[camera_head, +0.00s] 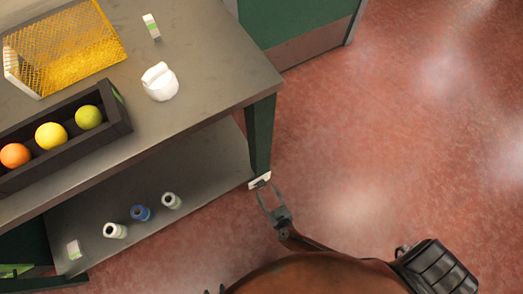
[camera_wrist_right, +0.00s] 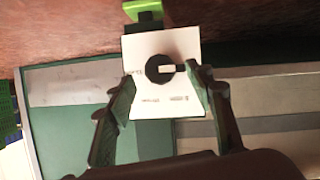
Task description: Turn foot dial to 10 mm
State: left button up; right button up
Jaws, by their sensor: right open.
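In the head view the white plate (camera_head: 259,180) shows at the bottom of the table's corner leg. My right gripper (camera_head: 266,187) is open just in front of the plate. In the right wrist view its fingers (camera_wrist_right: 160,76) stand on either side of the dial, apart from it.
The grey table (camera_head: 215,85) has a dark green leg (camera_head: 261,135) and a lower shelf (camera_head: 215,165) with several small bottles. A dark box (camera_head: 68,150) with fruit and a yellow mesh basket (camera_head: 75,45) stand on top. The red floor is clear to the right.

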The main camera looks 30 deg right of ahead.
aim_at(262, 184)
pick_arm(q)
jog(key=shift+a+f+t+b, duration=0.25)
jog(key=shift+f+b, duration=0.1)
jog(key=shift+f, duration=0.3)
jog(key=shift+a+f+t+b, duration=0.15)
jog(key=shift+f+t+b, duration=0.15)
jog(key=shift+f, duration=0.3)
pick_arm(e)
jog(key=x, duration=0.3)
jog(key=shift+w, duration=0.1)
jog(key=c, duration=1.1)
